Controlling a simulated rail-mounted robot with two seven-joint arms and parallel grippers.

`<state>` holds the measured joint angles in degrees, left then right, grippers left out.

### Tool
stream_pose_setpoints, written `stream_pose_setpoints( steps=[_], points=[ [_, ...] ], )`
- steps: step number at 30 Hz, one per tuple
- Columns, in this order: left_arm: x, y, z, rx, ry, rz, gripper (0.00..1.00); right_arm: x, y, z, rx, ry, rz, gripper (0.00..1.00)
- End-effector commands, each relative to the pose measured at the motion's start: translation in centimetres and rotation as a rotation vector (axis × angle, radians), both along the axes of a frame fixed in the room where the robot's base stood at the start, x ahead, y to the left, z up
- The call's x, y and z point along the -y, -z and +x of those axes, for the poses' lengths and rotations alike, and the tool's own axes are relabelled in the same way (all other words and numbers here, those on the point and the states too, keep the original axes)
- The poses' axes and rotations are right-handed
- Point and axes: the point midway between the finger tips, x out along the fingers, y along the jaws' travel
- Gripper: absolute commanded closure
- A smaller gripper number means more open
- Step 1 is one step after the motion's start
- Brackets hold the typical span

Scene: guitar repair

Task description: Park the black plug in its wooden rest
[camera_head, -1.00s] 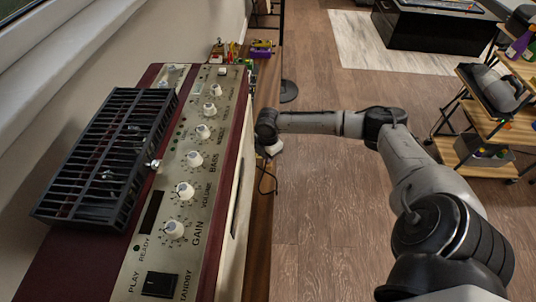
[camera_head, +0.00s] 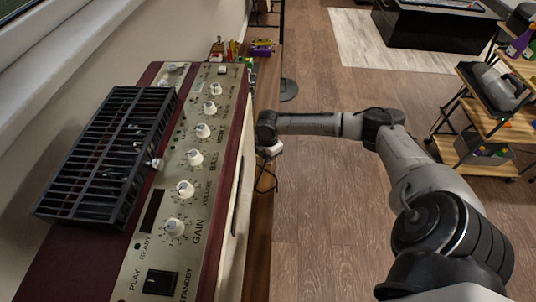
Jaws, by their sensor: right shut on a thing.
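My right arm reaches from the lower right to the right side of the amplifier (camera_head: 225,160). Its gripper (camera_head: 270,152) points down beside the amplifier, above a narrow wooden surface (camera_head: 262,225). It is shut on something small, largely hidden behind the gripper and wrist. A thin black cable (camera_head: 264,183) hangs just below the gripper. The black plug itself cannot be made out. I cannot pick out the wooden rest. My left gripper is not in view.
The dark red amplifier has a cream panel with white knobs and a black slatted tray (camera_head: 108,155) on top. Small coloured items (camera_head: 262,46) stand at the far end. A wooden shelf cart (camera_head: 475,155) stands at right. The floor between is clear.

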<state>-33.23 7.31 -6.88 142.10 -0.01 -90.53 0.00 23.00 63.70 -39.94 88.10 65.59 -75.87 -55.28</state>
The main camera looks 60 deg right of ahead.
Motion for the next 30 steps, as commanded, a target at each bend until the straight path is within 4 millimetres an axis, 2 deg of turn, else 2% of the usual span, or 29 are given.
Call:
stream_pose_setpoints(
  steps=[21, 22, 30],
  points=[
    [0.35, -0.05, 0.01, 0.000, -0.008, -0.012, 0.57, 0.02, 0.85, 0.00, 0.001, 0.000, 0.000, 1.00],
    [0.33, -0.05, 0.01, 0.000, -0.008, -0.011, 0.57, 0.03, 0.85, 0.01, 0.001, 0.000, 0.000, 0.83],
    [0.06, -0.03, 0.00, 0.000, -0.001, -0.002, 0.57, 0.02, 0.84, 0.02, 0.001, 0.000, 0.000, 0.57]
  ],
)
